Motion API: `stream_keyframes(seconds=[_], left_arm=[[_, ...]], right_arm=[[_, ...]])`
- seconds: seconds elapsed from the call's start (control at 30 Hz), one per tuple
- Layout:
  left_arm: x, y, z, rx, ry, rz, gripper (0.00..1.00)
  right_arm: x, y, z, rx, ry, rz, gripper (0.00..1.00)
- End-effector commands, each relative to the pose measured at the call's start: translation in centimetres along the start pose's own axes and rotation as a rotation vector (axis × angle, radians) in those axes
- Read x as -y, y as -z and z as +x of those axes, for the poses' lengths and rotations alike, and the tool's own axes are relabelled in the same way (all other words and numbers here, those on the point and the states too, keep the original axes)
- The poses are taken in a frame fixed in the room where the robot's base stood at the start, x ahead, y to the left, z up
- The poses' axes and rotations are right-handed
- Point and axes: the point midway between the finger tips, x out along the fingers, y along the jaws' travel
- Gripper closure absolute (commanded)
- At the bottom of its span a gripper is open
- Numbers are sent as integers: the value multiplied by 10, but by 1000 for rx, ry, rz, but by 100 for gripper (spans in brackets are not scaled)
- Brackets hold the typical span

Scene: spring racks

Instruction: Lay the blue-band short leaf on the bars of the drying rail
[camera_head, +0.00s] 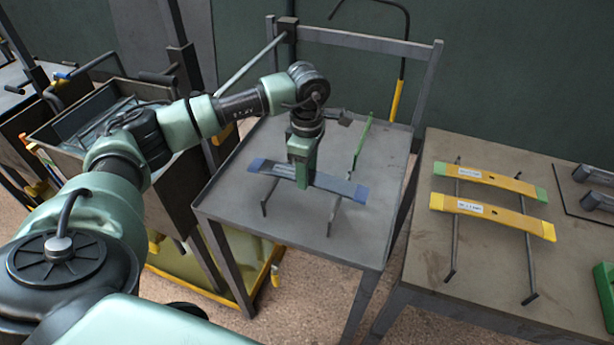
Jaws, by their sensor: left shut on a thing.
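The blue-band short leaf (335,184) is a grey, slightly bowed strip with blue ends in the camera_head view. My left gripper (303,177) points down and is shut on the leaf near its middle, covering part of it and its label. The leaf lies across two dark bars (332,219) on the middle grey table, with the bars' near ends sticking out below it. I cannot tell whether the leaf touches the bars or hangs just above them. My right gripper is not in view.
A thin green piece (361,147) stands behind the leaf on the middle table (235,212). On the right table (425,245), two yellow leaves (492,217) lie across another pair of bars. A dark bin stands left of the middle table. The middle table's front is clear.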

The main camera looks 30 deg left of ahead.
Motion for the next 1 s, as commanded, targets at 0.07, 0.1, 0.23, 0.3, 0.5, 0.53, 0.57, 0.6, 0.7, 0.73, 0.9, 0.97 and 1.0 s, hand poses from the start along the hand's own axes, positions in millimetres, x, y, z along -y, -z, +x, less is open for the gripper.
stream_keyframes(seconds=[0.07, 0.1, 0.23, 0.3, 0.5, 0.53, 0.57, 0.6, 0.7, 0.73, 0.9, 0.97, 1.0], left_arm=[[0, 0, 10, 1, 1, -1, 100], [0, 0, 15, 1, 1, -2, 100], [-1, 0, 25, 1, -2, -1, 100], [-1, 0, 26, 1, -3, -1, 100], [-1, 0, 26, 2, -3, -1, 100], [-1, 0, 27, 2, -3, -1, 100], [-1, 0, 28, 2, -3, -1, 100], [-1, 0, 30, 2, -3, -1, 100], [-1, 0, 32, 2, -3, -1, 100], [-1, 0, 33, 2, -3, -1, 100], [0, 0, 36, 0, 0, -1, 38], [0, 0, 36, 0, 0, -1, 33], [0, 0, 36, 0, 0, -1, 33]], right_arm=[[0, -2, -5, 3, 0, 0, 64], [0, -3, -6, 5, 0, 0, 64], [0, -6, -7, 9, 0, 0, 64], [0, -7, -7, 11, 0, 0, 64], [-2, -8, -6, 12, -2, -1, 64], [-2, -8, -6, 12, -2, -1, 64], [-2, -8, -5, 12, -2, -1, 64], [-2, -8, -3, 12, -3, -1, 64], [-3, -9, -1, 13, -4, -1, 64], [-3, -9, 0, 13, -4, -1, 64], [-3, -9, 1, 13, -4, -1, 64], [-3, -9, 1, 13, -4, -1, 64], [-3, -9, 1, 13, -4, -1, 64]])
